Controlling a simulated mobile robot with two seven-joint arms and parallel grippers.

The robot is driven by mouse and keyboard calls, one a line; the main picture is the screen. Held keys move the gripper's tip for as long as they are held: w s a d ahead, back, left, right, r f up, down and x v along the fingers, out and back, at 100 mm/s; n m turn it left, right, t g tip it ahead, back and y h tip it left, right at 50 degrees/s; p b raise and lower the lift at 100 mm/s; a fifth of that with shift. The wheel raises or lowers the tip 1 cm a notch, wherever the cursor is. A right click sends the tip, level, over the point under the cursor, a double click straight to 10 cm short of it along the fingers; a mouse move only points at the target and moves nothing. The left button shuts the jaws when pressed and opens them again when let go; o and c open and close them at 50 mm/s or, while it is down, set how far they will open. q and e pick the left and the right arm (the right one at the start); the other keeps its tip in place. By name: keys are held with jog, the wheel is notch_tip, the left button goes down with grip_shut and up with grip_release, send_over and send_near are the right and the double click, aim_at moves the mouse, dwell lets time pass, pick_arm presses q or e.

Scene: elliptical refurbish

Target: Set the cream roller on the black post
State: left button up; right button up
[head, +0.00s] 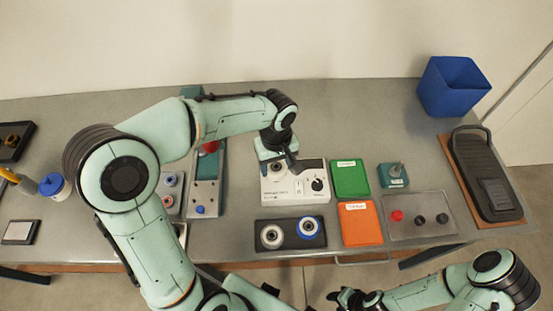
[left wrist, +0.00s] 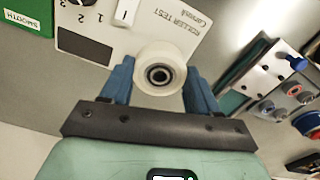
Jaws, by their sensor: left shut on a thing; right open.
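The cream roller (left wrist: 160,75) is held between the two blue fingers of my left gripper (left wrist: 160,90), its dark centre bore facing the left wrist camera. In the head view my left gripper (head: 277,160) points down over the back left part of the white roller test box (head: 300,194), and the roller is mostly hidden there. The box also shows in the left wrist view, beyond the roller. I cannot make out the black post in either view. My right gripper (head: 348,299) is open and empty, low in the head view, in front of the table.
A dark tray (head: 290,245) in front of the box holds a pale roller and a blue roller. Right of the box are a green pad (head: 350,180), an orange pad (head: 360,228) and a teal fixture (head: 393,178). A blue bin (head: 452,88) stands at the back right.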

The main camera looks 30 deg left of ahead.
pick_arm(q)
jog(key=shift+f, duration=0.65)
pick_arm(e)
jog(key=shift+s+f, duration=0.35)
jog(key=shift+f, duration=0.1)
pick_arm(q)
jog(key=shift+w, duration=0.1)
jog(key=shift+b, duration=0.35)
pick_arm(e)
jog(key=shift+s+f, duration=0.1)
jog(key=shift+f, duration=0.1)
pick_arm(q)
jog(key=shift+f+b, duration=0.45)
jog(key=shift+f, duration=0.25)
pick_arm(e)
jog(key=shift+s+f, duration=0.4)
jog(key=shift+f, duration=0.15)
pick_arm(q)
jog(key=o, duration=0.8)
